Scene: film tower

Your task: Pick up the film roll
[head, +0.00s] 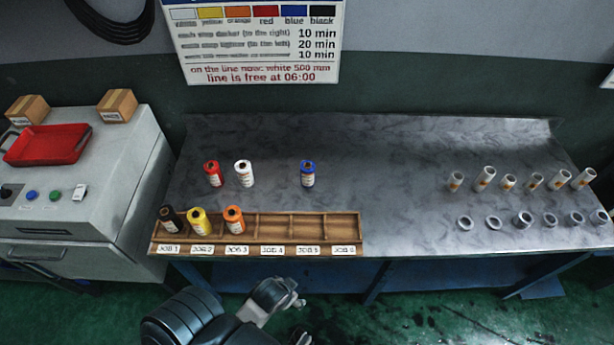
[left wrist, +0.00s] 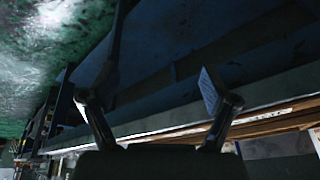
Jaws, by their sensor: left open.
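A red film roll (head: 213,173), a white one (head: 244,173) and a blue one (head: 307,173) stand upright on the grey table (head: 400,200). A black roll (head: 171,220), a yellow roll (head: 200,221) and an orange roll (head: 234,219) stand in the JOB 1, JOB 2 and JOB 3 slots of the wooden rack (head: 310,226). My left gripper (head: 297,318) is in front of the table, below its edge, apart from every roll. In the left wrist view its fingers (left wrist: 155,95) are spread and empty. My right gripper is not in view.
Several pale tubes (head: 485,179) and grey rings (head: 522,219) stand on the table's right side. A machine with a red tray (head: 47,145) and two cardboard boxes (head: 117,105) is at the left. A sign (head: 262,40) hangs on the wall. Rack slots JOB 4 to JOB 6 are empty.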

